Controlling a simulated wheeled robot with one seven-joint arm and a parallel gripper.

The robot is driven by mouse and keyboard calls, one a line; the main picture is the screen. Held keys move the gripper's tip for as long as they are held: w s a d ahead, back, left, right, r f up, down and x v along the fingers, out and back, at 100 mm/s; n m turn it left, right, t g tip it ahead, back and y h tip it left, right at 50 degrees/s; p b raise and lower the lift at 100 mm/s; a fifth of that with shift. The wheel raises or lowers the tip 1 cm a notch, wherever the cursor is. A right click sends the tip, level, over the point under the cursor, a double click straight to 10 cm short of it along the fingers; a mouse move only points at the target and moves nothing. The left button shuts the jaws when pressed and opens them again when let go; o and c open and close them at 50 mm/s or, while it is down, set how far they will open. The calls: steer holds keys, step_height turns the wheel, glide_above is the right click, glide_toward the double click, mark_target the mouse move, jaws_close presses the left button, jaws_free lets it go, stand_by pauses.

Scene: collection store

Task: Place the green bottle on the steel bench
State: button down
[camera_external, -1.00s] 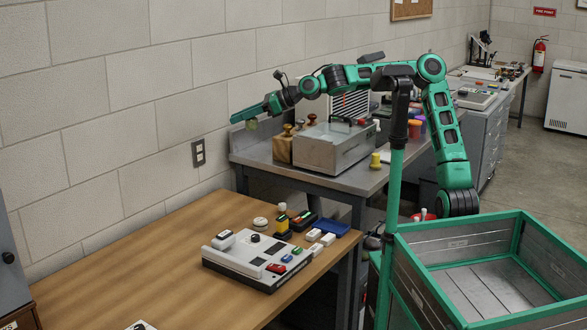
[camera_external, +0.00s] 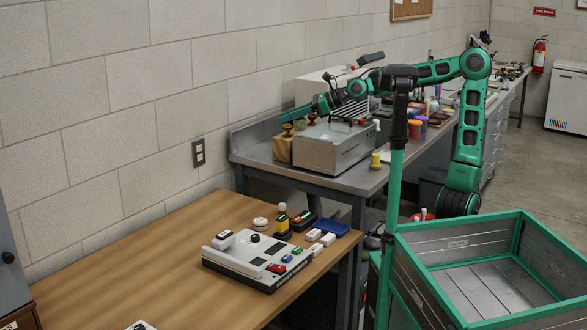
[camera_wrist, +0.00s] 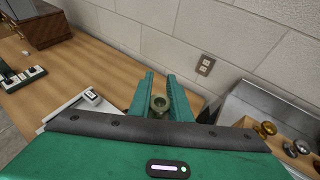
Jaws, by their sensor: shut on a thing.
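My gripper (camera_external: 290,115) is shut on the green bottle (camera_wrist: 160,103), with a finger on each side of it in the wrist view. Only the bottle's round top and neck show clearly there; its lower part is hidden. In the external view, the gripper is above the near-left part of the steel bench (camera_external: 250,152), close to the wall and the brass-topped wooden box. The bench also shows at the right of the wrist view (camera_wrist: 232,108). I cannot tell the bottle's exact height above the bench.
A wooden box (camera_external: 281,150) with brass knobs and a grey metal case (camera_external: 325,155) stand on the bench. A yellow item (camera_external: 375,161) is near its front edge. A wooden table (camera_external: 150,255) holds a control panel (camera_external: 255,262). The bench's near-left corner looks bare.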

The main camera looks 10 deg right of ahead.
steer(key=d+f+m+t, duration=0.2)
steer(key=d+f, duration=1.2)
steer(key=d, duration=0.3)
steer(key=shift+h, duration=0.3)
steer(key=w+d+f, duration=0.2)
steer(key=d, duration=0.1)
steer(key=w+d+f, duration=0.3)
steer(key=shift+w+d+f, duration=0.25)
steer(key=shift+w, duration=0.05)
steer(key=shift+f, duration=2)
steer(key=c, duration=1.9)
jaws_free()
steer(key=shift+f, duration=0.1)
steer(key=shift+d, duration=0.15)
